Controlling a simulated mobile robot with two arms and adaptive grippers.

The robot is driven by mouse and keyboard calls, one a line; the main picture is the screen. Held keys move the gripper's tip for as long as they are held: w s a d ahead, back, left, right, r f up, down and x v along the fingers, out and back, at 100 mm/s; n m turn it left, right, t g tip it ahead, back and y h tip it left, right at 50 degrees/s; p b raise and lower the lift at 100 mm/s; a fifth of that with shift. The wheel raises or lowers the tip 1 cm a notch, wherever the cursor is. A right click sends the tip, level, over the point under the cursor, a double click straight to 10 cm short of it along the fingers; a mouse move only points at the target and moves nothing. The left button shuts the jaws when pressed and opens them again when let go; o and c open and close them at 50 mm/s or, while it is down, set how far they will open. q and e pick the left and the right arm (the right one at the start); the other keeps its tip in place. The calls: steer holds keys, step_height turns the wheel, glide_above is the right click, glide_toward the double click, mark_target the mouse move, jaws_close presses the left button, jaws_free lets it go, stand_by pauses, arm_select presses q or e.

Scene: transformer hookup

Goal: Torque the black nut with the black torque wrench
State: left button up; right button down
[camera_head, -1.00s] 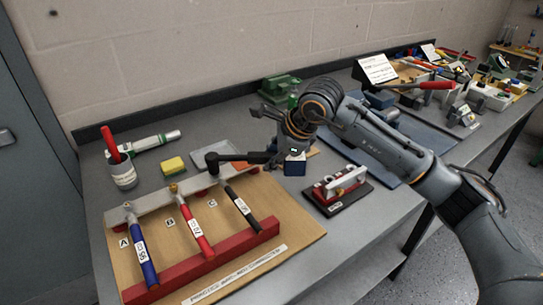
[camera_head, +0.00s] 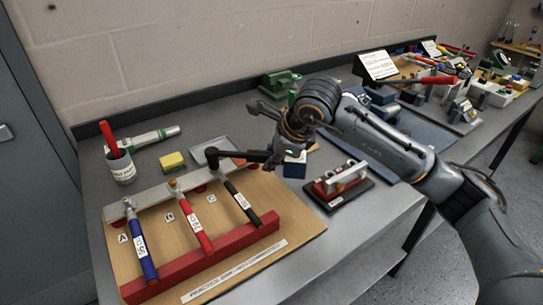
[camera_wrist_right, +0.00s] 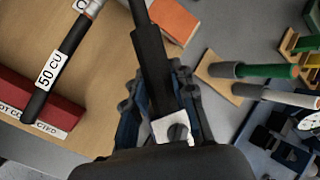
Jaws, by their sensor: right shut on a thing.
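My right gripper (camera_head: 274,157) is shut on the handle of the black torque wrench (camera_head: 243,155). The wrench lies nearly level above the board, with its head (camera_head: 212,156) at the lug end of the black cable C (camera_head: 240,200). The black nut does not show; the wrench head covers that spot, and I cannot tell if it is seated on a nut. In the right wrist view the wrench shaft (camera_wrist_right: 149,45) runs up from between my fingers (camera_wrist_right: 163,112), beside the black cable marked 50 CU (camera_wrist_right: 40,104). My left gripper is out of view.
Blue cable A (camera_head: 141,246) and red cable B (camera_head: 195,222) lie on the wooden board (camera_head: 262,245). A red-and-white device (camera_head: 340,182) sits right of the board.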

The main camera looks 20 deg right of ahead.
steer(key=shift+s+a+r+m+h, duration=0.1)
steer(key=shift+s+a+m+h, duration=0.2)
steer(key=shift+s+m, duration=0.15)
steer(key=shift+w+d+n+b, duration=0.35)
steer(key=shift+w+b, duration=0.1)
steer(key=shift+b, duration=0.1)
steer(key=shift+w+n+y, duration=0.3)
steer(key=shift+w+y, duration=0.1)
steer(key=shift+r, duration=0.1)
steer(key=shift+r+p, duration=1.1)
steer(key=shift+r, duration=1.05)
steer(key=shift+s+f, duration=0.1)
